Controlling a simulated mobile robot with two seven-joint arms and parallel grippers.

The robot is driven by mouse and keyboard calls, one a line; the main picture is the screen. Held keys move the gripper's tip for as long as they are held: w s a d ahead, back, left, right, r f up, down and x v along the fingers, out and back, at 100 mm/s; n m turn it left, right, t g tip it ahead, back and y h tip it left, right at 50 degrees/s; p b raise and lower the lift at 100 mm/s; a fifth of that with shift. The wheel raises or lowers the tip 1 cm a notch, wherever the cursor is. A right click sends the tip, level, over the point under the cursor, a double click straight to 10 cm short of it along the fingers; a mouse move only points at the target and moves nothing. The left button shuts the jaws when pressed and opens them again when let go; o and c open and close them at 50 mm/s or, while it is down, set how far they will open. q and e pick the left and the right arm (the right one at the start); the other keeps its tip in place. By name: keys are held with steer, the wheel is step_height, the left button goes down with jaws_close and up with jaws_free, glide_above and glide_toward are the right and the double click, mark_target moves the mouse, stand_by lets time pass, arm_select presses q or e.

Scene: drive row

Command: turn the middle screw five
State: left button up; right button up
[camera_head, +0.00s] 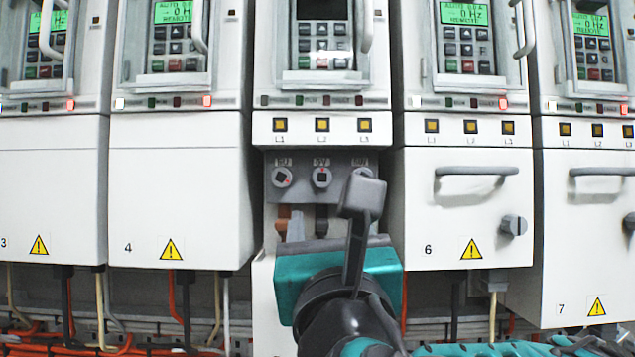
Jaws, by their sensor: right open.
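Drive five stands in the centre with its lower cover off and a dark display. Its grey terminal block (302,198) carries three round screws in a row under small labels. The middle screw (322,177) shows clearly, with a dark square centre and a small red mark. The left screw (282,177) is also clear; the right screw is mostly hidden behind my finger. My right gripper (361,198) is open in front of the block, its visible dark finger right of the middle screw. Contact cannot be told. My left gripper is out of view.
Closed drive 4 (180,200) is on the left. Drive 6 (470,225) is on the right, with a handle (476,171) and a protruding knob (513,226). Cables hang below the drives, and orange cables (60,340) run along the bottom left.

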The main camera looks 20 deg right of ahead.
mark_target(322, 178)
steer(key=p+x, duration=0.3)
steer(key=x, duration=1)
steer(key=shift+s, duration=0.1)
steer(key=c, duration=1.1)
